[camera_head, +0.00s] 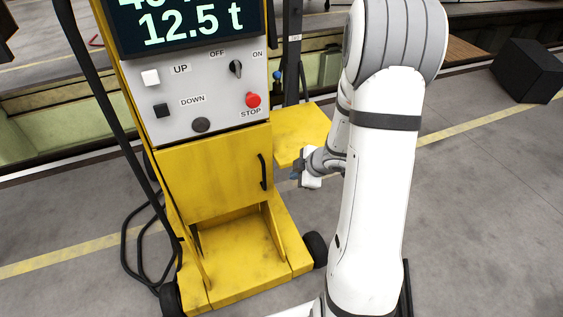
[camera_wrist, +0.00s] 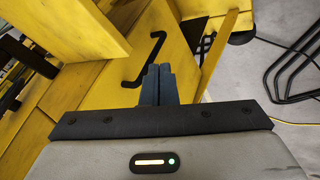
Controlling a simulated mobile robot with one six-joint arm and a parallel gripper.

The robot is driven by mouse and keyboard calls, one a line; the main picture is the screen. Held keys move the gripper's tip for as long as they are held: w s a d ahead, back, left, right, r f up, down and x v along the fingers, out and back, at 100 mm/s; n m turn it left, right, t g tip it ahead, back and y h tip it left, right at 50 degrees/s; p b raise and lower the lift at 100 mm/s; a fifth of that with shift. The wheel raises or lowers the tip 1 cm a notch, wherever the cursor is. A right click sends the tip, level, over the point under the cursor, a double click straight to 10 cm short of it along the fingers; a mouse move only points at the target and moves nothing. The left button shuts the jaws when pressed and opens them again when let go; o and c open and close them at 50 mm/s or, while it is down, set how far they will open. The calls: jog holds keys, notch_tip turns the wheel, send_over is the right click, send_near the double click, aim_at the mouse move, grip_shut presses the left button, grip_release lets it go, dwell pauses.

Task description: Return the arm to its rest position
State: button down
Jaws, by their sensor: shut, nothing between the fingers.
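My gripper (camera_wrist: 158,80) shows in the wrist view with its two dark fingers together and nothing between them. Beyond the fingertips is the yellow cart door with its black handle (camera_wrist: 146,62); the fingers look apart from it, though the gap is hard to judge. In the head view my white arm stands upright right of the yellow control cart (camera_head: 215,172). My gripper (camera_head: 296,174) shows small there, pointing left towards the cart's right side, below the side shelf. Its fingertips are too small to make out in that view.
The cart's panel has UP and DOWN buttons, an OFF/ON knob (camera_head: 236,68) and a red STOP button (camera_head: 253,100). A yellow shelf (camera_head: 300,132) juts from its right side. Black cables (camera_head: 127,245) lie at left.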

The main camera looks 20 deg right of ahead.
jog(key=s+d+r+m+h, duration=0.1)
jog(key=s+r+m+h, duration=0.2)
jog(key=r+m, duration=0.35)
jog(key=s+d+r+m+h, duration=0.1)
jog(key=s+r+m+h, duration=0.2)
jog(key=r, duration=0.6)
jog(key=s+a+r+m+g+y, duration=0.1)
jog(key=s+a+r+m, duration=0.1)
jog(key=s+a, duration=0.3)
jog(key=s+a+r+m+g+y, duration=0.1)
jog(key=s+a, duration=0.4)
jog(key=s, duration=0.5)
jog(key=shift+a+r+m+g, duration=0.15)
jog(key=shift+r+m+g, duration=0.6)
jog(key=shift+m, duration=0.4)
